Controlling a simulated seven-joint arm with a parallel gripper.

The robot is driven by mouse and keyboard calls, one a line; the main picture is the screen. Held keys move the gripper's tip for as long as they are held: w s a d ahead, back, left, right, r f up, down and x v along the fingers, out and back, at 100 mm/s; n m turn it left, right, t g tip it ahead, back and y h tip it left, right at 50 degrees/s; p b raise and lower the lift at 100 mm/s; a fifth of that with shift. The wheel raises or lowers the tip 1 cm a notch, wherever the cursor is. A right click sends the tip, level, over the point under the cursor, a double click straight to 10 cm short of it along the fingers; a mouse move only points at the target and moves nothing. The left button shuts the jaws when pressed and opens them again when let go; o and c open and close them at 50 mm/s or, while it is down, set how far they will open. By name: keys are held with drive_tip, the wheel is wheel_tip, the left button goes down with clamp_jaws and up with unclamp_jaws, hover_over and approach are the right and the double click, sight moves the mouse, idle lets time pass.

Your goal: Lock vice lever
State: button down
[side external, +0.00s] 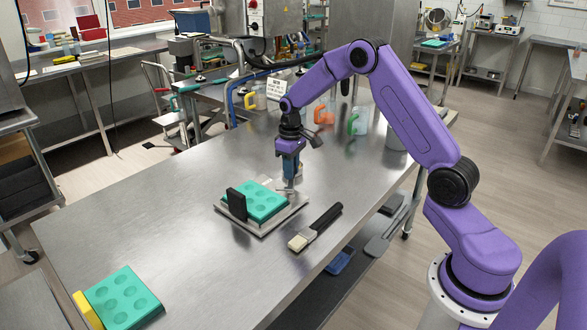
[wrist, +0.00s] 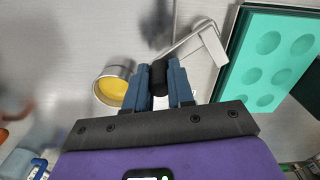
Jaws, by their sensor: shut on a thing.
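The vice is a grey metal plate (side external: 262,228) on the steel table, with a black upright jaw (side external: 236,204) at its left. A teal mould (side external: 266,203) with round cavities sits in it; it also shows at the right of the wrist view (wrist: 262,75). The vice lever is a thin bent metal bar (wrist: 181,45) with a black knob (wrist: 159,77) at its end. My gripper (side external: 290,178) is at the vice's back right side. In the wrist view my gripper (wrist: 160,80) has its blue fingers shut on the knob from both sides. The fingers partly hide the knob.
A metal pot with yellow contents (wrist: 113,87) stands close beside my fingers. A brush with a black handle (side external: 324,218) lies right of the vice. Another teal mould (side external: 123,298) lies front left.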

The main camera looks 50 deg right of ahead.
drive_tip(key=w+a+n, duration=0.1)
drive_tip(key=n, duration=0.1)
drive_tip(key=shift+n, duration=0.3)
drive_tip(key=n, duration=0.1)
drive_tip(key=w+a+n, duration=0.1)
drive_tip(key=shift+a+n, duration=0.2)
drive_tip(key=shift+n, duration=0.2)
drive_tip(key=shift+w+a+r+n, duration=0.1)
drive_tip(key=shift+a+n, duration=0.35)
drive_tip(key=shift+n, duration=0.4)
drive_tip(key=shift+w+a+f+n, duration=0.1)
drive_tip(key=shift+a+n, duration=0.3)
drive_tip(key=shift+n, duration=0.4)
drive_tip(key=shift+w+a+r+n, duration=0.1)
drive_tip(key=shift+a+n, duration=0.35)
drive_tip(key=shift+n, duration=0.4)
drive_tip(key=shift+a, duration=0.1)
drive_tip(key=c, duration=1)
unclamp_jaws()
drive_tip(key=shift+o, duration=0.2)
drive_tip(key=shift+s, duration=0.1)
wheel_tip(320, 180, up, 17)
drive_tip(key=shift+r, duration=0.2)
